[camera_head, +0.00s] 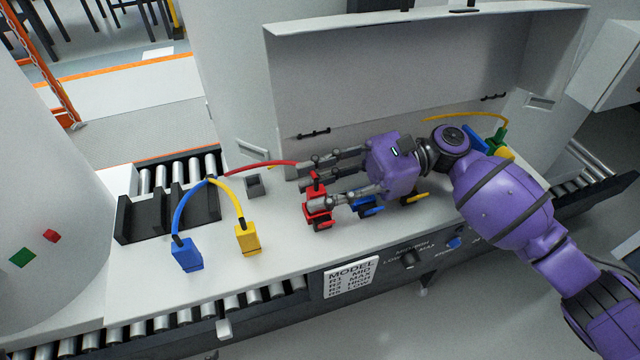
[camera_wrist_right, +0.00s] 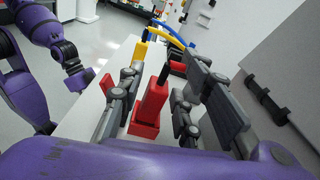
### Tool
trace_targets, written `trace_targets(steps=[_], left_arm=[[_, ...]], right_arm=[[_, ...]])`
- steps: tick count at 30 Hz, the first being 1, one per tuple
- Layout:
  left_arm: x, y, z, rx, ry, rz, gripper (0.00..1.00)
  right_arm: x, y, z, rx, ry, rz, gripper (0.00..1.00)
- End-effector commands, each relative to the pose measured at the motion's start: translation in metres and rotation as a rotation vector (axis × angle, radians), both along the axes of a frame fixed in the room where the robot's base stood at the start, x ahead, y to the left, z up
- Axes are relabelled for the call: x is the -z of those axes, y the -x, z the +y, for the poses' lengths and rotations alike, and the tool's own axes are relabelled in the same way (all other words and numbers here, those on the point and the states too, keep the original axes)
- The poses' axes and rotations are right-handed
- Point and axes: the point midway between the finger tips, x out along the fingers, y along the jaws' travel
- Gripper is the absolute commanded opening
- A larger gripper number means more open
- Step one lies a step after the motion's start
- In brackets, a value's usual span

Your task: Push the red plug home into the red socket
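The red plug (camera_wrist_right: 153,100) stands upright between the fingers of my right gripper (camera_wrist_right: 155,112) in the right wrist view, with a dark boot at its top. In the head view my right gripper (camera_head: 322,180) reaches in from the right, with one finger on each side of the plug. The fingers look apart, with a gap beside the plug. Red parts of plug and socket (camera_head: 318,216) show together under the fingertips. The near finger partly covers them, so I cannot tell how deep the plug sits.
A blue plug (camera_head: 187,255) and a yellow plug (camera_head: 247,238) stand on the white worktop at left. Blue (camera_head: 368,206) and yellow (camera_head: 417,198) sockets lie right of the red one. A raised grey panel (camera_head: 400,80) closes off the back. A red cable (camera_head: 255,167) runs left.

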Motion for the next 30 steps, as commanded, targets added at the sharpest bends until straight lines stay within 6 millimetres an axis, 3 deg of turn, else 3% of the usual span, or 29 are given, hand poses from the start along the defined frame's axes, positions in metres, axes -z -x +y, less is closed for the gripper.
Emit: trace_targets(steps=[11, 24, 30], left_arm=[[0.0, -0.001, -0.001, 0.003, 0.0, -0.001, 0.27], [0.0, 0.0, 0.0, 0.0, 0.0, 0.0, 0.27], [0.0, 0.0, 0.0, 0.0, 0.0, 0.001, 0.27]], right_arm=[[-0.002, 0.001, 0.0, -0.001, 0.002, 0.004, 0.37], [-0.08, 0.001, 0.0, -0.001, 0.0, -0.003, 0.37], [-0.098, 0.0, 0.0, 0.0, 0.001, 0.0, 0.37]])
